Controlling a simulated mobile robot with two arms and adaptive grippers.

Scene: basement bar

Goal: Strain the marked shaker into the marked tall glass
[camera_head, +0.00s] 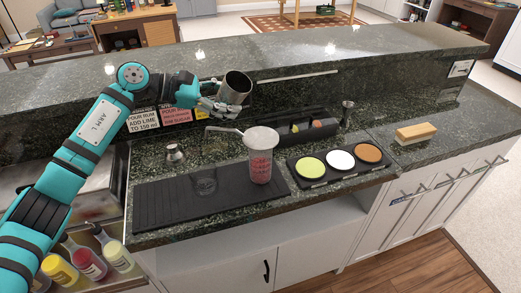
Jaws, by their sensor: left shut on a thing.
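My left gripper (215,106) is shut on a metal shaker tin (238,86) and holds it tilted above the counter, near the raised bar ledge. What is inside the tin is hidden. A tall clear glass (261,160) with red markings stands upright on the black bar mat (160,207), below and to the right of the tin. Its top looks pale grey, and a thin light handle or rod (224,130) reaches left from near its rim. The tin and glass are apart. A small clear glass (205,183) stands on the mat. My right gripper is out of view.
A metal jigger (175,154) stands at the left. A black caddy (290,131) is behind the tall glass. A tray with green, white and orange dishes (340,160) lies to its right, then a wooden-backed block (415,133). Bottles (88,262) stand at lower left.

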